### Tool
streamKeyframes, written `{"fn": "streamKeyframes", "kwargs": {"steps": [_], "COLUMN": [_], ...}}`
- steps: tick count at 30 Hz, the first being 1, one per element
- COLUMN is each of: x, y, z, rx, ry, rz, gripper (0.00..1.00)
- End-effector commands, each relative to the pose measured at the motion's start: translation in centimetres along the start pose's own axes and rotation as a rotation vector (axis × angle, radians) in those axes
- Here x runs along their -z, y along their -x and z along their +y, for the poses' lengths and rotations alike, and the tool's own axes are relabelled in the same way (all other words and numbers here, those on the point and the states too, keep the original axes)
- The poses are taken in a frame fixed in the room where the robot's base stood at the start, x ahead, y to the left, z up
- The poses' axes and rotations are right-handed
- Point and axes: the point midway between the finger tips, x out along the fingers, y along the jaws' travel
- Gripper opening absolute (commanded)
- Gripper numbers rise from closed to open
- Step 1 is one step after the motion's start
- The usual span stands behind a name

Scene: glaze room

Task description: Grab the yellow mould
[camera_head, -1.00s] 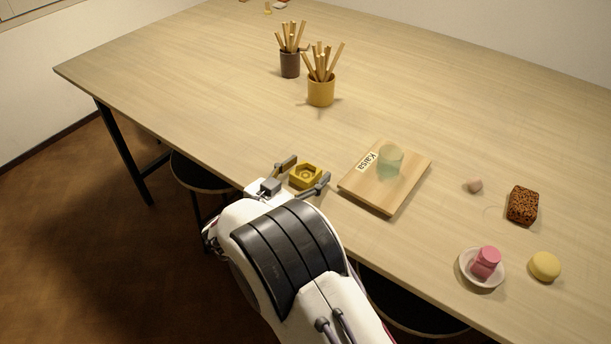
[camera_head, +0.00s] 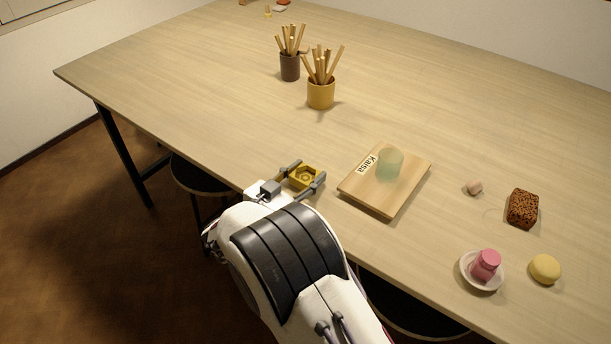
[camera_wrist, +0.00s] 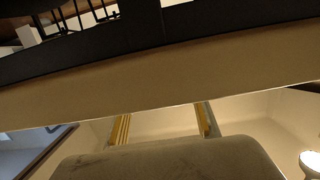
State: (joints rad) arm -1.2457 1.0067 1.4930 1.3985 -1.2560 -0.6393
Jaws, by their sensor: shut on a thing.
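The yellow mould (camera_head: 305,175) is a small hexagonal block with a hollow and a round boss in its top. It sits near the table's front edge, left of the wooden board. My gripper (camera_head: 304,177) is shut on it, one finger on its left side and one on its right. Whether the mould touches the table is hard to tell. In the wrist view the fingers (camera_wrist: 162,125) show only partly, and I cannot make out the mould there.
A wooden board (camera_head: 385,203) labelled "Kaisa" bears a translucent greenish cup (camera_head: 389,163) close to the right. A mustard pot (camera_head: 321,94) and a dark pot (camera_head: 290,67) of sticks stand behind. A saucer (camera_head: 467,277) with a pink piece is at right. The left table is clear.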

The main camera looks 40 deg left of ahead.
Motion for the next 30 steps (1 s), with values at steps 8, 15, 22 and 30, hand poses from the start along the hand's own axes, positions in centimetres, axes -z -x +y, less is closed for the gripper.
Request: {"fn": "streamKeyframes", "kwargs": {"steps": [8, 15, 22, 30], "x": [1.9, 5.1, 8.1, 9.8], "y": [0.3, 0.8, 1.2, 1.5], "z": [0.0, -0.1, -0.1, 0.0], "rx": [0.001, 0.001, 0.0, 0.0], "ry": [-0.003, -0.004, -0.003, -0.001], "rz": [0.001, 0.002, 0.002, 0.002], "gripper": [0.19, 0.19, 0.19, 0.19]}}
